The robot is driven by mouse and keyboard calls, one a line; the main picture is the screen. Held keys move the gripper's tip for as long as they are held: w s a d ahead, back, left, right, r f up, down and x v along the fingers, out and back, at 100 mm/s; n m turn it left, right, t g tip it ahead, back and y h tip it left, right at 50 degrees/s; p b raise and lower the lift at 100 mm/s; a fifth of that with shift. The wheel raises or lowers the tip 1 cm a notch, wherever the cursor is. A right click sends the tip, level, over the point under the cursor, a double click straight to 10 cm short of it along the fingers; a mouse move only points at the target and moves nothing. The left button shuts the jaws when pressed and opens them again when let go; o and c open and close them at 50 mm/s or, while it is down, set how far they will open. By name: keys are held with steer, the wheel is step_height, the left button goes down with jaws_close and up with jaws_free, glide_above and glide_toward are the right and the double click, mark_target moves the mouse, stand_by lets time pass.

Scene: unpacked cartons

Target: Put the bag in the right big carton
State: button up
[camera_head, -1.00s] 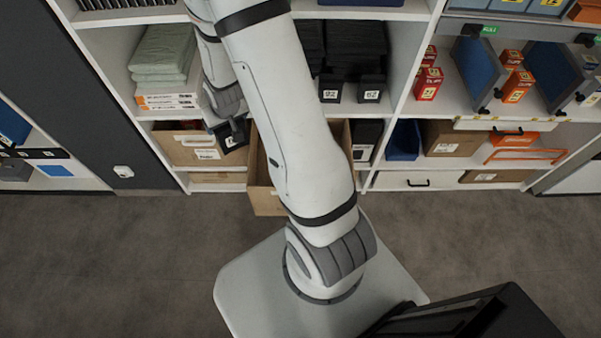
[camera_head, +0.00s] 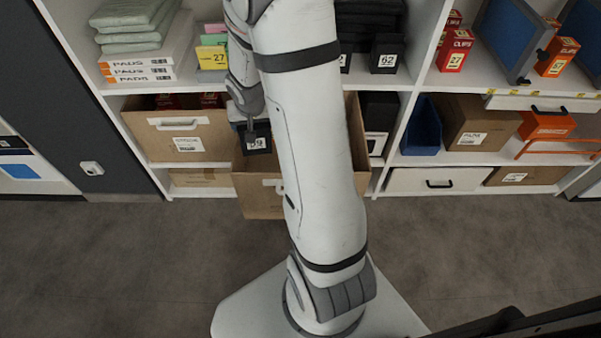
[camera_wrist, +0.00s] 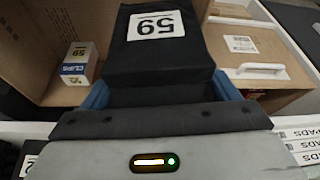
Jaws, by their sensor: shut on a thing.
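My gripper (camera_head: 247,112) is shut on a black bag (camera_head: 257,140) with a white "59" label. In the wrist view the bag (camera_wrist: 165,45) hangs between the blue fingertips (camera_wrist: 160,92). The right big carton (camera_head: 262,198) is brown, open and pulled forward from the shelf; my arm hides part of it. The bag is over or close to its left side; I cannot tell whether it is below the rim.
The left big carton (camera_head: 185,145) stands beside it with red boxes inside. Folded green pads (camera_head: 130,22) and white "PADS" boxes (camera_head: 138,68) sit on the shelf above. A black box (camera_head: 386,55) labelled 62 and a blue bin (camera_head: 420,125) are to the right. The floor in front is clear.

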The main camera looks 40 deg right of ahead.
steer(key=shift+m+h, duration=0.5)
steer(key=shift+m, duration=0.4)
steer(key=d+f+b, duration=0.1)
steer(key=f+b, duration=0.2)
steer(key=d+f+b, duration=0.1)
steer(key=f+b, duration=0.1)
steer(key=b, duration=0.1)
steer(key=s+d+f+b, duration=0.1)
steer(key=d+f+b, duration=0.1)
steer(key=f+b, duration=0.1)
steer(key=shift+d+f, duration=0.1)
steer(key=shift+f, duration=0.25)
step_height(320, 180, down, 9)
steer(key=b, duration=0.6)
steer(key=shift+f, duration=0.2)
steer(key=shift+f+b, duration=0.1)
steer(key=shift+b, duration=0.25)
steer(key=shift+f, duration=0.15)
steer(key=o, duration=1)
steer(key=shift+c, duration=0.2)
steer(key=shift+s, duration=0.1)
steer(key=shift+r, duration=0.2)
